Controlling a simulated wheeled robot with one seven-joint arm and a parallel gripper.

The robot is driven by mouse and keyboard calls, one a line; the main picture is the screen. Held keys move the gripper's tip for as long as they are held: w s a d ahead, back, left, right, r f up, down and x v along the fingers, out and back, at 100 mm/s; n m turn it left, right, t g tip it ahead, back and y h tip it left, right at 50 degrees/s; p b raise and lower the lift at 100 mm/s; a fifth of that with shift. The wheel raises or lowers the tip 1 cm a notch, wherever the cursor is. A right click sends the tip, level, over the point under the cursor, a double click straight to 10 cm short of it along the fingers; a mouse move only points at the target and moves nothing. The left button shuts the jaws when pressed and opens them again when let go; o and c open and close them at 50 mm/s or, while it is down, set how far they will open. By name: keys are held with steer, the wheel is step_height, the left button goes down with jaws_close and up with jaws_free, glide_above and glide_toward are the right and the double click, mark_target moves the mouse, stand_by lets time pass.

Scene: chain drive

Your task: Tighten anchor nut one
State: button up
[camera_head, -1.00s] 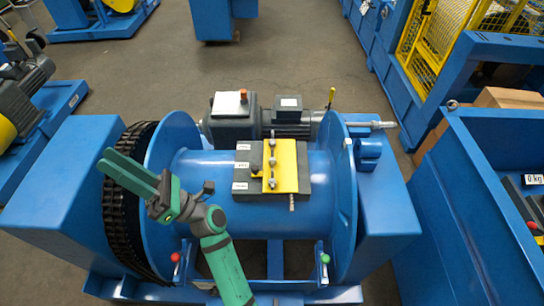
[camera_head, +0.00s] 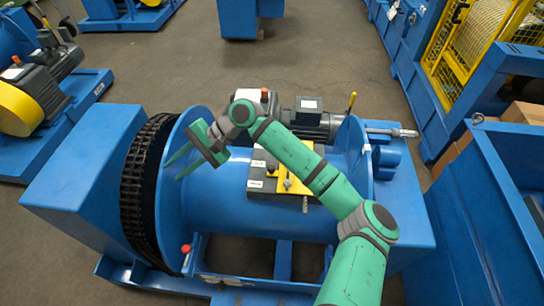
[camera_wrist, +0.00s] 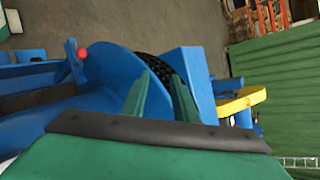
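A yellow plate (camera_head: 290,186) lies on a dark block (camera_head: 261,172) on top of the blue drum. A small bolt or nut (camera_head: 287,184) shows on the plate; my arm covers the far part of the plate and anything on it. I cannot tell which nut is number one. My gripper (camera_head: 174,170) is empty and open, left of the plate, above the left drum flange near the chain. In the wrist view its two green fingers (camera_wrist: 158,98) stand apart with nothing between them.
A black chain (camera_head: 148,190) runs around the left flange (camera_head: 176,215). A grey motor (camera_head: 310,122) and a yellow-tipped lever (camera_head: 351,100) stand behind the drum. A red-knobbed lever (camera_head: 186,249) is at the front left. A blue bin (camera_head: 490,200) stands at the right.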

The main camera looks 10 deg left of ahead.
steer(key=w+d+n+t+h, duration=0.1)
steer(key=w+d+h, duration=0.3)
steer(key=d, duration=0.6)
steer(key=w+d+n+t+h, duration=0.1)
steer(key=w+d+t+h, duration=0.15)
steer(key=w+d, duration=0.6)
steer(key=w+d+n+t+h, duration=0.1)
steer(key=w+d+h, duration=0.25)
steer(key=d, duration=0.85)
steer(key=f, duration=1.1)
steer(key=shift+s+d+f, duration=0.1)
steer(key=shift+s+d, duration=0.1)
steer(key=shift+s, duration=0.2)
jaws_close()
